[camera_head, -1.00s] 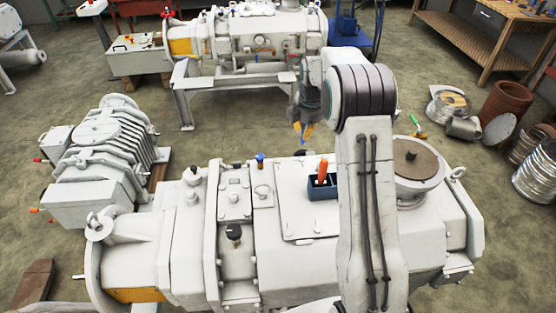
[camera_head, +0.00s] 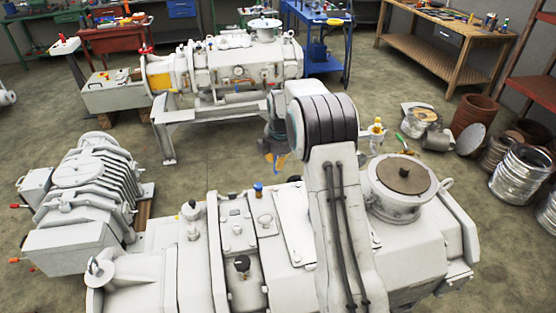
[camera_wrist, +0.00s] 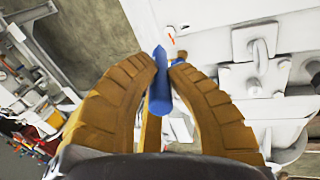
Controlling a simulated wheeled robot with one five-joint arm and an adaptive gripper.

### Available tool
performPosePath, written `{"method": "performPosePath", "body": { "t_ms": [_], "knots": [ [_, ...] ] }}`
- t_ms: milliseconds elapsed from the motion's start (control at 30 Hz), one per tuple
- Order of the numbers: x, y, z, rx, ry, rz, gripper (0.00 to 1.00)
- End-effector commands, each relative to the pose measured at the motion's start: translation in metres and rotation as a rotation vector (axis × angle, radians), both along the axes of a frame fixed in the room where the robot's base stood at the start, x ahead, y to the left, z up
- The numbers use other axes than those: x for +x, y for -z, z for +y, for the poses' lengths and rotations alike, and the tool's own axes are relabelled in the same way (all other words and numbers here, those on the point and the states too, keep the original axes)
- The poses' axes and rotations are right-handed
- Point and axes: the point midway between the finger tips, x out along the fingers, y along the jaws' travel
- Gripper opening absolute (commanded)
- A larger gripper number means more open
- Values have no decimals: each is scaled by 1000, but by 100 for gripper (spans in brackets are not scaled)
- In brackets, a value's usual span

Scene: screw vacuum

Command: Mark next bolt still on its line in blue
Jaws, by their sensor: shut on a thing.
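My gripper (camera_head: 277,162) hangs over the far side of the near white vacuum pump (camera_head: 160,275). Beyond the tip lies the white pump casing. A small red mark (camera_wrist: 171,36) shows there beside the marker. A lug with a bolt (camera_wrist: 258,62) stands to the right. I cannot tell whether the tip touches the casing. My arm hides part of the pump's top.
A blue-topped fitting (camera_head: 258,188) and a black knob (camera_head: 242,264) stand up from the near pump. A second pump (camera_head: 230,65) on a stand is behind, a ribbed white unit (camera_head: 85,190) at left. Open floor lies between.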

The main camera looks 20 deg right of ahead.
Motion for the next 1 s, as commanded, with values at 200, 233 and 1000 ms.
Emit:
{"method": "performPosePath", "body": {
  "t_ms": [200,233,1000],
  "knots": [
    [0,0,0,-1,-1,-1,0],
    [0,1,0,-1,-1,-1,0],
    [0,45,1,0,0,-1,0]
  ]
}}
